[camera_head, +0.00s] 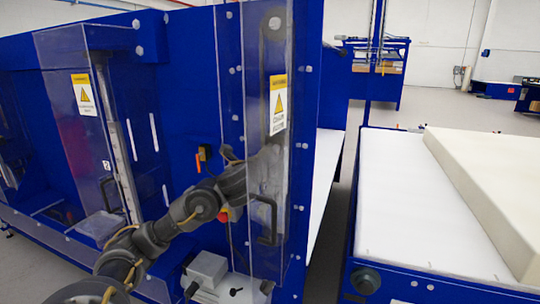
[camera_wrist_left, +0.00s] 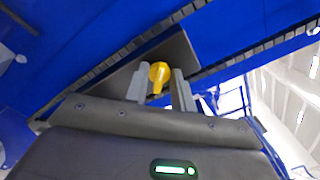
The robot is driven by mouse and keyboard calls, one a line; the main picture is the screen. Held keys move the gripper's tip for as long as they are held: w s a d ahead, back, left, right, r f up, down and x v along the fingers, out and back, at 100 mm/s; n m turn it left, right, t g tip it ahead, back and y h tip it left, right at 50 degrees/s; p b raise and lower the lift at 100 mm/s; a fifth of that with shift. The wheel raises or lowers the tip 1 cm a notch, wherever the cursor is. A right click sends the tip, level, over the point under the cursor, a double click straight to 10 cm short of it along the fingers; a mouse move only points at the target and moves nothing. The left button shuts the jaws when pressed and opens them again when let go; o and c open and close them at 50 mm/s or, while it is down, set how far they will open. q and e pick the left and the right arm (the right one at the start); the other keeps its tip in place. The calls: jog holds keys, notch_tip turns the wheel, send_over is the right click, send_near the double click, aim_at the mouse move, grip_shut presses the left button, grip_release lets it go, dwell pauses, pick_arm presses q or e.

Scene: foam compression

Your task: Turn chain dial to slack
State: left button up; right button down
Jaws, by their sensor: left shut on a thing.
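In the left wrist view, a yellow knob (camera_wrist_left: 158,73), apparently the chain dial, sits on a dark plate (camera_wrist_left: 180,52) between dark segmented chain runs (camera_wrist_left: 255,47). My left gripper (camera_wrist_left: 160,84) is shut on the knob, one grey finger on each side. In the head view, my left arm reaches from the lower left to the clear guard (camera_head: 228,75) on the blue machine (camera_head: 190,100). My left gripper (camera_head: 270,160) shows faintly at the guard below a yellow warning label (camera_head: 278,104). The knob cannot be made out there. My right gripper is not in view.
A black handle (camera_head: 266,220) is on the guard's lower part. A grey box (camera_head: 207,268) stands below my arm. To the right, a white-topped table (camera_head: 410,190) bears a cream foam slab (camera_head: 490,185). A floor gap lies between machine and table.

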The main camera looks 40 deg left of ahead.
pick_arm(q)
jog(key=shift+n, duration=1.3)
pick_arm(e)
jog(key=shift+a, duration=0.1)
pick_arm(q)
jog(key=o, duration=0.6)
jog(key=shift+o, duration=0.2)
